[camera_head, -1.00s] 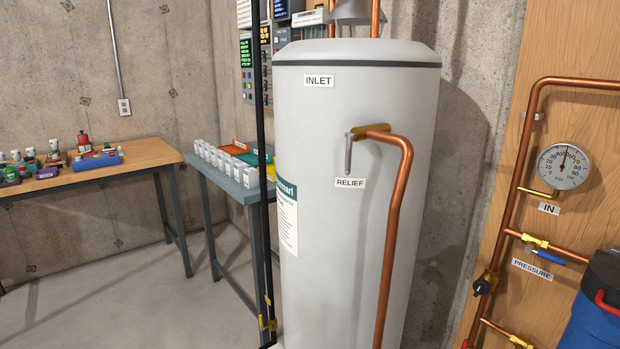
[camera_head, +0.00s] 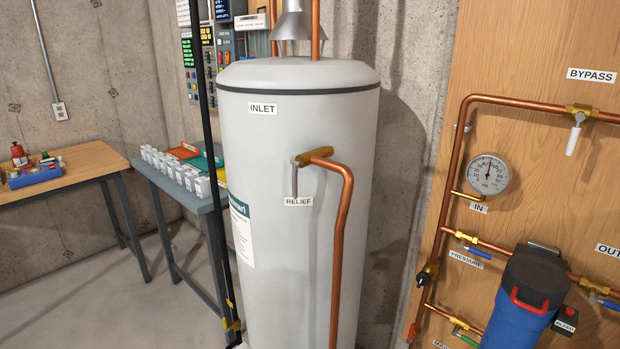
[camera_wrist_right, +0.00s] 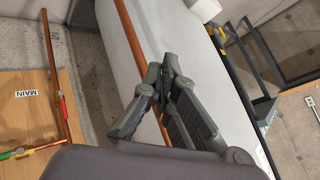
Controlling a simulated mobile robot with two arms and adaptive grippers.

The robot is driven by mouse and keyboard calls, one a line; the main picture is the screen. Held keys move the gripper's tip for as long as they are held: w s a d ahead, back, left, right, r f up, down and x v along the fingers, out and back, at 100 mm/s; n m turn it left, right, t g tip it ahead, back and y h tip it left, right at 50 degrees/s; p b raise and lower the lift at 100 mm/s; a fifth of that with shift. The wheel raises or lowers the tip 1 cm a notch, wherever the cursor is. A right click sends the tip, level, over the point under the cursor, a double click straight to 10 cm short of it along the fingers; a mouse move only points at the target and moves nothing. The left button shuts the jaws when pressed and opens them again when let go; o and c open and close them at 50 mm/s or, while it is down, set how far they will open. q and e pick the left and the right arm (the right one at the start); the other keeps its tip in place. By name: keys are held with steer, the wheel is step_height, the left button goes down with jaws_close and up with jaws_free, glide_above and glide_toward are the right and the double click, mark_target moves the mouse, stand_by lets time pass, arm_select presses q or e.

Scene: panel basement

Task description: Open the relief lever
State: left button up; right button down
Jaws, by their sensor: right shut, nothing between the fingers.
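The relief lever (camera_head: 294,181) is a small grey lever that hangs down from a brass valve (camera_head: 314,156) on the upper side of the white tank (camera_head: 265,220). A RELIEF label (camera_head: 299,201) sits just below it. A copper pipe (camera_head: 341,240) bends from the valve and runs down the tank. In the right wrist view my right gripper (camera_wrist_right: 160,82) is shut and empty, in front of the white tank (camera_wrist_right: 175,45) and the copper pipe (camera_wrist_right: 131,32). The lever is not visible in that view. Neither gripper shows in the head view.
A wooden panel (camera_head: 540,180) with copper pipes, a gauge (camera_head: 488,174), valves and a blue filter (camera_head: 522,300) stands right of the tank. A grey table (camera_head: 190,200) with white boxes and a wooden bench (camera_head: 75,170) stand left. Open floor lies front left.

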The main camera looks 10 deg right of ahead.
steer(key=w+a+r+m+t+p, duration=0.15)
steer(key=w+r, duration=0.35)
steer(key=r, duration=0.5)
steer(key=w+r+m+t, duration=0.2)
steer(key=w+r, duration=0.2)
steer(key=r, duration=0.6)
steer(key=m+t+p, duration=0.4)
steer(key=m+t, duration=0.1)
steer(key=m, duration=0.2)
glide_toward(295, 180)
steer(key=d+f, duration=0.3)
steer(key=d, duration=0.1)
arm_select(q)
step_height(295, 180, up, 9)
steer(key=p, duration=0.2)
arm_select(e)
steer(key=w+a, duration=0.1)
steer(key=w, duration=0.8)
steer(key=shift+w+a, duration=0.15)
steer(key=shift+a, duration=0.05)
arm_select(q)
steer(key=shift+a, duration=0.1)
arm_select(e)
steer(key=shift+w+d+f, duration=0.1)
